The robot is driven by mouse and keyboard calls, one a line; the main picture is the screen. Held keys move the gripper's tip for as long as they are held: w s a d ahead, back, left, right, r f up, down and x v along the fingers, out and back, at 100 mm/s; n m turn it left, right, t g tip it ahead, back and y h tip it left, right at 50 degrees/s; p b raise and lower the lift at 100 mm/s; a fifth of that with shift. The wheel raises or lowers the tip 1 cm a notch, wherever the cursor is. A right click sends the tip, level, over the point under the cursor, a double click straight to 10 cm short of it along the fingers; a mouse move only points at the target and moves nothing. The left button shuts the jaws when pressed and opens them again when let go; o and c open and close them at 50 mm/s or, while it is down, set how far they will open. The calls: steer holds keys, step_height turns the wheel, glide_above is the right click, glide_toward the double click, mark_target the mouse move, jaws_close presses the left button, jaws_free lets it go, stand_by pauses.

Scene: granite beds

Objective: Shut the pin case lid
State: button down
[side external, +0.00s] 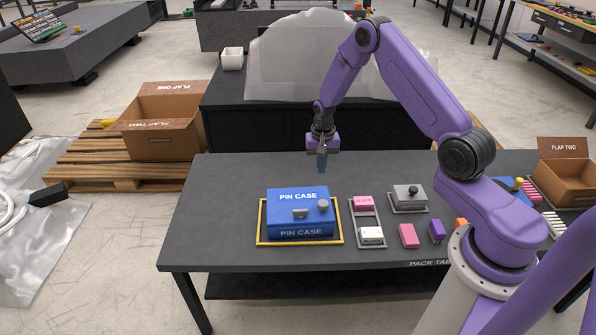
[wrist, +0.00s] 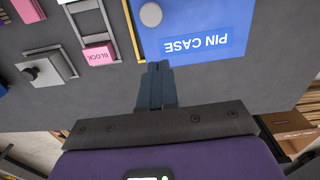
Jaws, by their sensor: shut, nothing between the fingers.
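The blue pin case (side external: 285,222) sits inside a yellow frame (side external: 261,243) on the dark table. Its lid (side external: 282,206) lies down over the body with no clear gap, and bears a PIN CASE label, a grey handle (side external: 300,213) and a round grey knob (side external: 323,205). In the wrist view the blue lid (wrist: 195,20) and its knob (wrist: 151,14) show ahead of the fingertips. My gripper (side external: 322,166) is shut and empty, pointing down above the table behind the case, apart from it. Its fingers also show in the wrist view (wrist: 158,66).
Right of the case is a grey tray (side external: 367,206) with a pink block (side external: 363,203) and a white block (side external: 371,236). A grey box with a black knob (side external: 408,196) and loose pink (side external: 408,236) and purple (side external: 437,231) blocks lie further right. The table left of the case is clear.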

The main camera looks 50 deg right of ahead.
steer(key=shift+r, duration=0.1)
step_height(320, 180, up, 8)
stand_by(0.8)
steer(key=s+a+r+n, duration=0.5)
steer(key=s+a, duration=0.1)
steer(key=a, duration=0.3)
steer(key=s+a+r+n, duration=0.4)
steer(key=s+a+r, duration=0.1)
steer(key=a, duration=0.3)
steer(key=s+r+n, duration=0.2)
steer(key=s+n, duration=0.4)
steer(key=s, duration=0.6)
steer(key=s+a+r+n, duration=0.1)
steer(key=s+r+n, duration=0.2)
steer(key=s, duration=0.9)
steer(key=n, duration=0.3)
steer(key=shift+s+a+r, duration=0.15)
steer(key=shift+a+r, duration=0.05)
steer(key=shift+a, duration=0.05)
